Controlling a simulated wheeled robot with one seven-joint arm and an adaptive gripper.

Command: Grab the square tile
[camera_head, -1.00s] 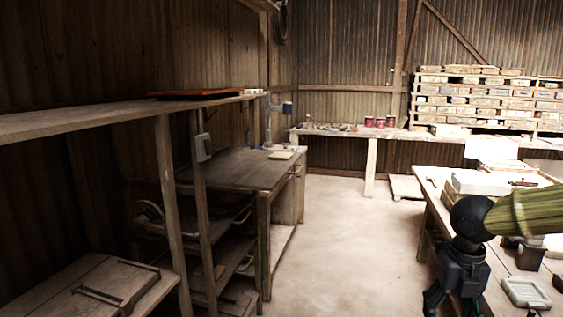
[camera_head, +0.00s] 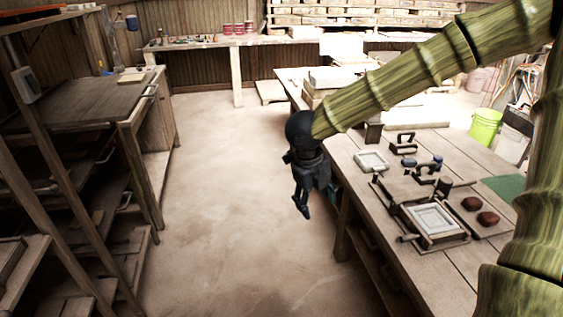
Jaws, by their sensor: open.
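A pale square tile-like piece (camera_head: 371,161) with a raised rim lies on the right workbench. Nearer on the same bench is the tile press (camera_head: 437,241), a dark metal frame with a pale square inset (camera_head: 432,219) in it. I cannot tell which of these two pale squares is the task's tile. My gripper (camera_head: 302,208) points down over the open floor, left of the bench's edge. It is open and apart from both squares, with nothing seen between its fingers.
The right workbench (camera_head: 400,275) also holds dark-handled tools (camera_head: 404,143) and two dark red lumps (camera_head: 488,218). A green bucket (camera_head: 485,127) stands beyond it. The floor (camera_head: 220,190) between is clear.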

